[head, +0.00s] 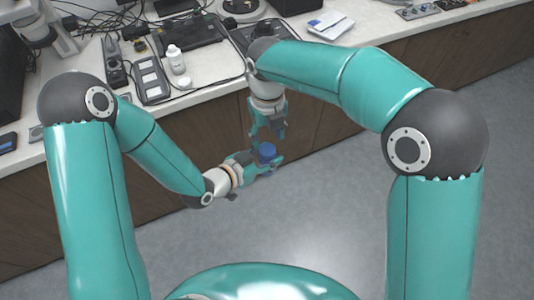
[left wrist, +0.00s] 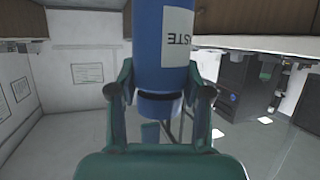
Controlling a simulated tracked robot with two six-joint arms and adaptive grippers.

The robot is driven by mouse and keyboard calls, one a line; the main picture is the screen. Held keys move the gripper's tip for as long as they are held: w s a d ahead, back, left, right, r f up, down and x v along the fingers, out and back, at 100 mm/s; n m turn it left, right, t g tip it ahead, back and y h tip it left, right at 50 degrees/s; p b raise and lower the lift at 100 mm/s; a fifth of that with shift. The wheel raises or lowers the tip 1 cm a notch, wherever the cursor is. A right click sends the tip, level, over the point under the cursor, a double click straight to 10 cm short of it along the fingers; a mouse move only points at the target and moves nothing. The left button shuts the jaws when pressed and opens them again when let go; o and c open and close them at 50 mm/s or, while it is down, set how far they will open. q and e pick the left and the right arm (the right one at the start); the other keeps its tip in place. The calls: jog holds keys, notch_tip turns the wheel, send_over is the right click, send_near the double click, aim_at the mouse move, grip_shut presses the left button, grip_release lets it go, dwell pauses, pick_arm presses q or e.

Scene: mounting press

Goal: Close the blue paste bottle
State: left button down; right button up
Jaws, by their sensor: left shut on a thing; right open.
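The blue paste bottle (head: 267,152) is held off the counter in front of the cabinets. My left gripper (head: 268,166) is shut on it. In the left wrist view the bottle (left wrist: 162,40) stands between the two fingers (left wrist: 162,88), and its white label (left wrist: 178,38) reads upside down, as does the room. A narrower blue end with a dark band (left wrist: 160,103) shows there; I cannot tell whether it is a cap or a bare neck. My right gripper (head: 267,132) is open, pointing down just above the bottle. I cannot make out anything between its fingers.
The white counter (head: 215,77) runs behind the grippers. A white bottle (head: 176,60), a small round item (head: 184,82), a grey device (head: 151,80) and a dark tray (head: 190,35) stand on it. The space over the floor (head: 330,215) is clear.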

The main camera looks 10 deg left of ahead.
aim_at(267, 149)
jog(key=shift+f, duration=2.8)
jog(key=c, duration=1)
jog(key=o, duration=1.3)
jog(key=shift+r, duration=2.35)
